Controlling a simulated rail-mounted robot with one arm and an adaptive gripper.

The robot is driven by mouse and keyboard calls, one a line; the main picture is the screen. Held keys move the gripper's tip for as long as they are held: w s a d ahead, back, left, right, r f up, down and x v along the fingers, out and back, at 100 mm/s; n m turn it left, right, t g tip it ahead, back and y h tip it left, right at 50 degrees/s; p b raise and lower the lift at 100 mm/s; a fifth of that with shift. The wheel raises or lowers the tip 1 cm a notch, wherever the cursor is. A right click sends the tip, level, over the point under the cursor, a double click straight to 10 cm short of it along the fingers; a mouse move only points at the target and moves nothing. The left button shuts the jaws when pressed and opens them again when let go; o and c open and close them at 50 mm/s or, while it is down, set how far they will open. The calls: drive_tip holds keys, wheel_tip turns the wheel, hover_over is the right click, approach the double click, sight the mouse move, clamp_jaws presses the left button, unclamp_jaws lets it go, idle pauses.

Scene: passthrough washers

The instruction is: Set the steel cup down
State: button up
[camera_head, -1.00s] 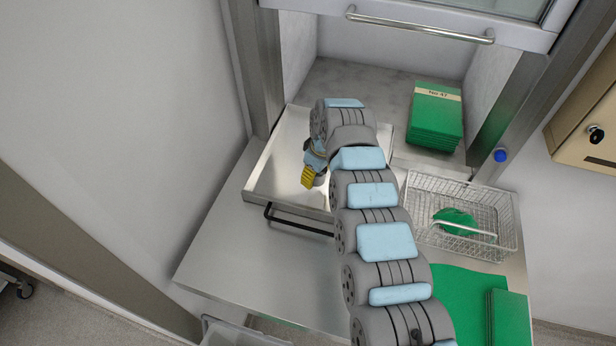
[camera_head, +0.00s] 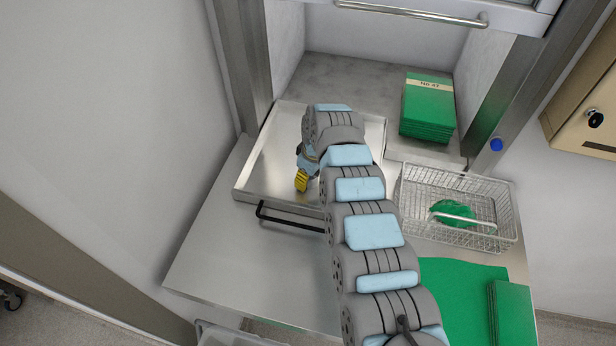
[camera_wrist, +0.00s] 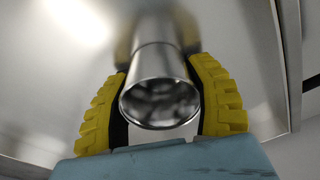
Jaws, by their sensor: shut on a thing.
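The steel cup (camera_wrist: 160,85) shows in the wrist view between the yellow fingers of my gripper (camera_wrist: 162,100). Both fingers press against its sides, and its round rim faces the camera. A blurred reflection of cup and fingers shows on the shiny metal behind it; I cannot tell whether the cup's base touches that metal. In the head view my gripper (camera_head: 302,180) is over the steel tray (camera_head: 262,185), and my arm hides the cup and the tray's right part.
A wire basket (camera_head: 408,215) with a green cloth (camera_head: 452,212) stands right of the tray. A stack of green packs (camera_head: 428,108) lies at the back right. A black handle (camera_head: 288,219) runs along the tray's front. The steel counter (camera_head: 235,255) in front is clear at left.

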drive_tip(key=o, duration=1.2)
drive_tip(key=r+b, duration=0.1)
drive_tip(key=r, duration=0.3)
drive_tip(key=d+r+b, duration=0.1)
drive_tip(key=r, duration=0.3)
drive_tip(key=s+r+b, duration=0.1)
drive_tip(key=r, duration=0.3)
drive_tip(key=shift+d, duration=0.2)
